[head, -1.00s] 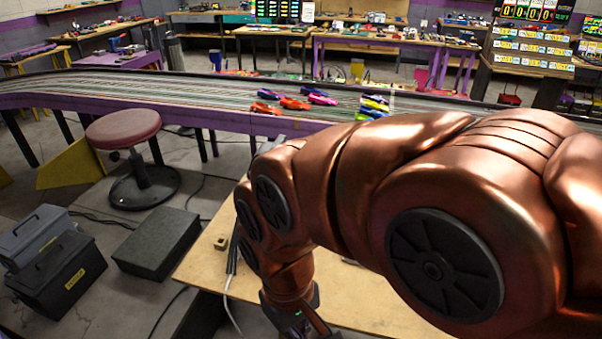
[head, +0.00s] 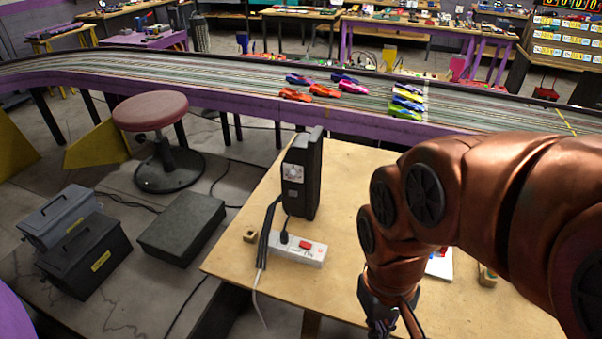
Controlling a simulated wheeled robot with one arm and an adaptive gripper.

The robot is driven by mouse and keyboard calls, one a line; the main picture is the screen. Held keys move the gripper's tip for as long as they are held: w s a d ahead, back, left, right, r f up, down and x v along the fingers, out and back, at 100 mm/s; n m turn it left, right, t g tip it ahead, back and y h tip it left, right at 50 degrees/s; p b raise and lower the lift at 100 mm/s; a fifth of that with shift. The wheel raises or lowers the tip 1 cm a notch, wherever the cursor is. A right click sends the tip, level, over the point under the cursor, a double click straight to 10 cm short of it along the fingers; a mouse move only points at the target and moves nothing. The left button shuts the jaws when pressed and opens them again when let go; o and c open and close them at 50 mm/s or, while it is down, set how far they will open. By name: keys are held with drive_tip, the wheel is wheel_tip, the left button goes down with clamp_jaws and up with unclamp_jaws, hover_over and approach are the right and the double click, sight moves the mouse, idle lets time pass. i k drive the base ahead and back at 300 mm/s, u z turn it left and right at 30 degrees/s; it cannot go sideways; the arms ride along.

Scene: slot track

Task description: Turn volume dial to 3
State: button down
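A black upright box (head: 309,185) stands on the wooden table in the head view. A pale round dial (head: 292,172) sits on its narrow front face, with a small light-coloured plate below it. The dial's marks are too small to read. My gripper (head: 392,327) hangs at the bottom edge of the view, right of the box and nearer to me, well apart from it. Its fingertips are cut off or hard to make out, so its opening cannot be told.
A white power strip (head: 298,248) with a red switch and black plug lies in front of the box, cables beside it. A small wooden block (head: 250,236) is to the left. Bare tabletop (head: 345,180) lies right of the box. Slot cars stand on the track (head: 230,99) behind.

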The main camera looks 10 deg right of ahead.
sight(292, 174)
drive_tip(key=u, duration=0.4)
drive_tip(key=k, duration=0.5)
drive_tip(key=u, duration=0.95)
drive_tip(key=k, duration=0.85)
drive_tip(key=u, duration=0.45)
drive_tip(key=i, duration=0.85)
